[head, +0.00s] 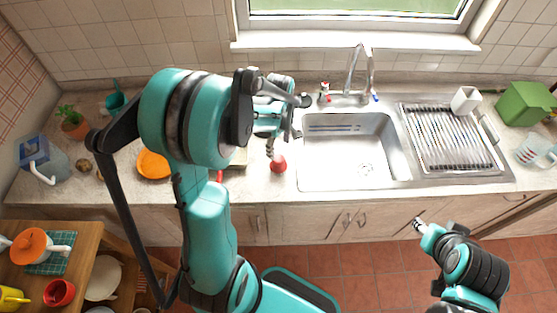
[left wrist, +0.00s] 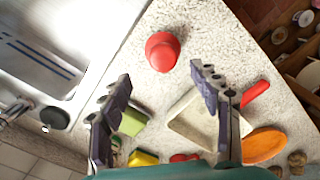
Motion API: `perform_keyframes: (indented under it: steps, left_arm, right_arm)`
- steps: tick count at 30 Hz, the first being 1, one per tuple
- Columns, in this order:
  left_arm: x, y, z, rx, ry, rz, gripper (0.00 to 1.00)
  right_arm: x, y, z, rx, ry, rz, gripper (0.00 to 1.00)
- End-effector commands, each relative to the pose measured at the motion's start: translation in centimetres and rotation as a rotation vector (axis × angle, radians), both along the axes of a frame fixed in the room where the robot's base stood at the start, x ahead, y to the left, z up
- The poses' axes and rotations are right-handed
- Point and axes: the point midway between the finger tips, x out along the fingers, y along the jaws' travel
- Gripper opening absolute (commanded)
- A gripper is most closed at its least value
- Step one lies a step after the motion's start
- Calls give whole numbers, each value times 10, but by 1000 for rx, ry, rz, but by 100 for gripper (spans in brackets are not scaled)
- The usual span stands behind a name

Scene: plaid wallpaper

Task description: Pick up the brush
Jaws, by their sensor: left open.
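A small red object with a rounded top (left wrist: 162,51) stands on the speckled counter left of the sink. It may be the brush, but no bristles show. It also shows in the head view (head: 279,164), partly hidden by a finger. My left gripper (left wrist: 160,80) is open and empty above the counter; in the left wrist view the red object lies just beyond and between its fingertips, apart from them. In the head view this gripper (head: 284,140) is partly hidden by my own arm. My right gripper (head: 419,225) is low at the right, away from the counter; its finger gap is unclear.
The sink (head: 340,172) is right of the red object, with a faucet (head: 358,72) behind. A pale square item (left wrist: 183,124) with a red handle, a green block (left wrist: 133,122) and an orange dish (left wrist: 262,146) lie nearby. A drying rack (head: 450,140) is farther right.

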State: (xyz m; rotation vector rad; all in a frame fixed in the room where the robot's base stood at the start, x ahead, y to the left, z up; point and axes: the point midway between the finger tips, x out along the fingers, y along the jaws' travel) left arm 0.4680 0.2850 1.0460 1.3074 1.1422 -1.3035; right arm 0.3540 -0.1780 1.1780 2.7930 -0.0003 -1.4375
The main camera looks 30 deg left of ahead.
Motion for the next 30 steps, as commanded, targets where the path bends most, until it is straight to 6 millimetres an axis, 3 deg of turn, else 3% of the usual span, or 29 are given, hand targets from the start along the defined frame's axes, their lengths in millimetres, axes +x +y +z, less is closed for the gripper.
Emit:
perform_keyframes:
  steps: [16, 26, 30]
  left_arm:
    - [-4, -2, -71, 0, 4, 10, 63]
    - [-5, -2, -79, -1, 3, 9, 63]
    - [-4, -2, -79, -1, 3, 9, 28]
  right_arm:
    - [0, 0, -15, 0, 0, 0, 40]
    - [0, 0, -15, 0, 0, 0, 40]
    - [0, 0, -15, 0, 0, 0, 40]
